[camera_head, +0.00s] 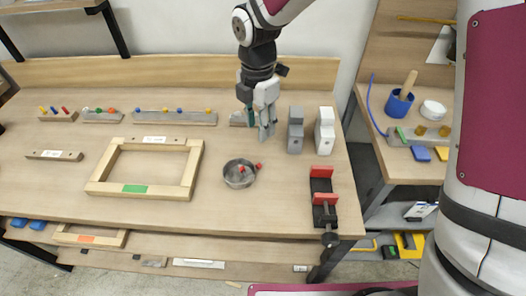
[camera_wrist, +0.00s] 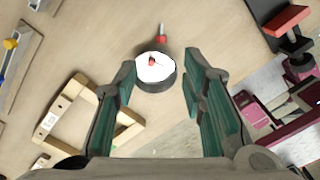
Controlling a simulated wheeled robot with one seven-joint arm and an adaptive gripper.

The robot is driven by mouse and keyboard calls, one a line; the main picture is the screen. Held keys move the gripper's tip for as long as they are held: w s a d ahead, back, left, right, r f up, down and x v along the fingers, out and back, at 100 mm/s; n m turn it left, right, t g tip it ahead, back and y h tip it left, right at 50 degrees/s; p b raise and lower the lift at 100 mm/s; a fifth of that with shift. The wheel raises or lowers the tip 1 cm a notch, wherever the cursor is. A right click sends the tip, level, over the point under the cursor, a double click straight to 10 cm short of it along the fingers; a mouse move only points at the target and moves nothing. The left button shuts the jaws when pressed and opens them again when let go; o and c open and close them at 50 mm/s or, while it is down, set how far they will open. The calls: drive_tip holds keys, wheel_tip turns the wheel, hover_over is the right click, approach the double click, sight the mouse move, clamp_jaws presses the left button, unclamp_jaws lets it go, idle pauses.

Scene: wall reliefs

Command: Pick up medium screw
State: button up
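A small red-headed piece (camera_head: 259,165) lies on the table by the right rim of a round metal bowl (camera_head: 228,180). A second red piece (camera_head: 241,169) is inside the bowl. In the wrist view the bowl (camera_wrist: 157,87) shows between and beyond the fingertips, with one red piece (camera_wrist: 152,62) in it and the other (camera_wrist: 162,38) outside its rim. I cannot tell which is the medium screw. My gripper (camera_head: 267,131) is open and empty, above the table behind the bowl. Its two fingers (camera_wrist: 160,78) are spread wide in the wrist view.
Grey blocks (camera_head: 296,130) and white blocks (camera_head: 325,131) stand right of my gripper. A red-and-black clamp (camera_head: 322,192) sits at the right table edge. A wooden frame (camera_head: 139,143) lies left of the bowl. Racks with coloured pegs (camera_head: 175,118) line the back. The table front is clear.

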hover_over(259, 164)
drive_tip(key=f, duration=0.8)
drive_tip(key=shift+w+f, duration=0.2)
drive_tip(key=shift+f, duration=0.05)
drive_tip(key=shift+s+f+p, duration=0.2)
drive_tip(key=shift+f+p, duration=0.35)
drive_tip(key=shift+f, duration=2.3)
drive_tip(key=shift+c, duration=0.6)
clamp_jaws()
